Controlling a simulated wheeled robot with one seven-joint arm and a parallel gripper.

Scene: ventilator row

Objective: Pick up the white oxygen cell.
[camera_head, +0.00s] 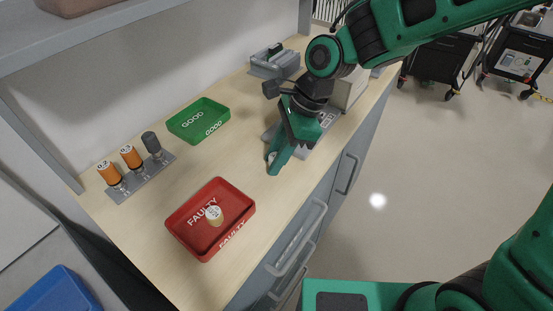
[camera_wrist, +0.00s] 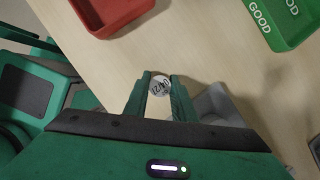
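The white oxygen cell (camera_wrist: 160,86) shows its round, marked top between my two fingertips in the wrist view. My gripper (camera_wrist: 160,82) has one finger on each side of it, with little or no gap visible. I cannot tell whether the fingers press on it or only stand around it. In the head view my gripper (camera_head: 275,163) points down low over the wooden counter (camera_head: 160,215), and a small pale patch shows at the fingers. The cell's lower part is hidden, so I cannot tell whether it touches the counter.
A red FAULTY tray (camera_head: 177,226) holds a beige cell (camera_head: 214,214). A green GOOD tray (camera_head: 222,110) stands behind. At left a grey rack (camera_head: 145,179) carries two orange cells (camera_head: 109,174) and a dark one (camera_head: 151,143). Grey equipment (camera_head: 275,62) stands at the back.

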